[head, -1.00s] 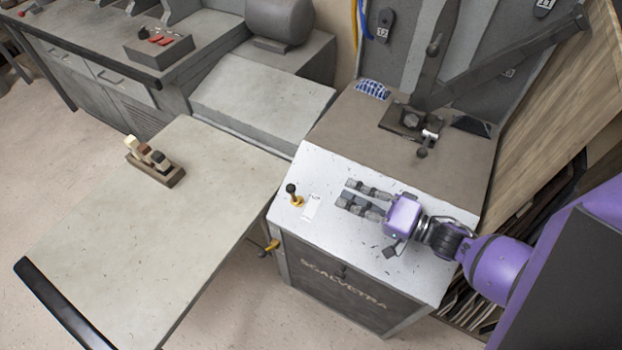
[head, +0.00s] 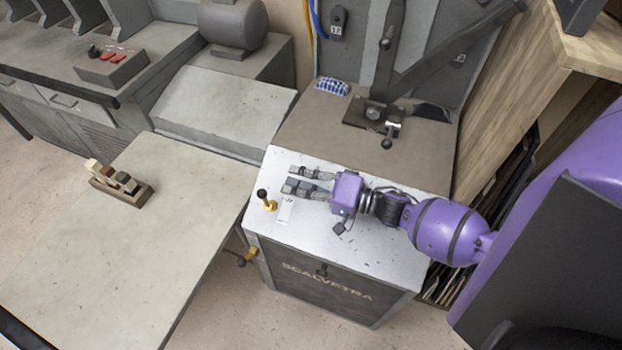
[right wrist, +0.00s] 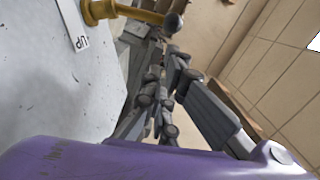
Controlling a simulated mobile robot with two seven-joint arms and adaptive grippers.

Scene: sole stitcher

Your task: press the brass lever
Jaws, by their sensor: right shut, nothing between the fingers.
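The brass lever (head: 268,202) stands upright on the pale machine top (head: 330,228), near its left edge. It has a brass base and a dark round knob. In the right wrist view its brass stem (right wrist: 140,13) lies across the top, beside a label reading "UP". My right gripper (head: 287,181) is shut and empty, low over the machine top. Its fingers point left, with the tips just right of and behind the lever, apart from it in the head view. The fingers (right wrist: 164,60) also show in the right wrist view. My left gripper is in neither view.
A second brass fitting (head: 248,256) sticks out from the machine's left side. Behind are a dark lever arm (head: 388,122) and a blue checked pad (head: 332,86). A grey table (head: 110,240) with a wooden block holder (head: 122,187) stands at left.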

